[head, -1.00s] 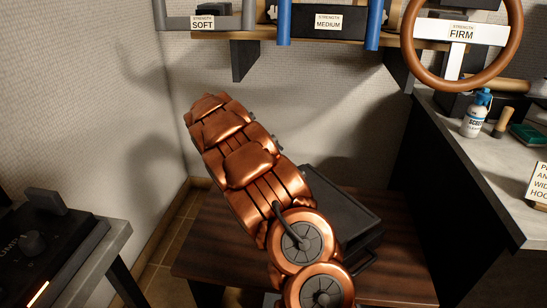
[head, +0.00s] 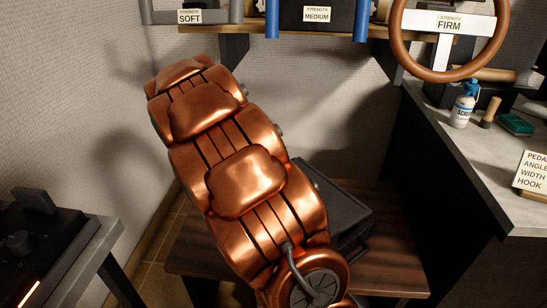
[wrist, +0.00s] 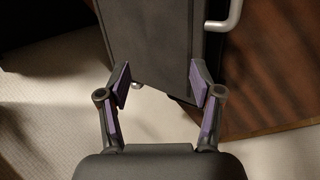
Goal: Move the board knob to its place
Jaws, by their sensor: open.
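My gripper (wrist: 160,84) is open and empty in the wrist view, its two purple-padded fingers spread apart. A dark box (wrist: 150,40) with a pale handle (wrist: 231,15) lies beyond the fingers. I cannot tell whether the fingers touch it. In the head view my copper arm hides the gripper. A dark control panel (head: 50,250) stands at the lower left, with a round knob (head: 19,241) and a raised block (head: 34,200) on it. I cannot tell whether that knob is the board knob.
A dark case (head: 335,205) sits on a low wooden table (head: 395,245), partly behind my arm. A shelf (head: 300,30) carries items labelled soft, medium and firm. A grey counter (head: 460,140) at the right holds a spray bottle (head: 464,104), a green sponge (head: 515,124) and a sign (head: 535,172).

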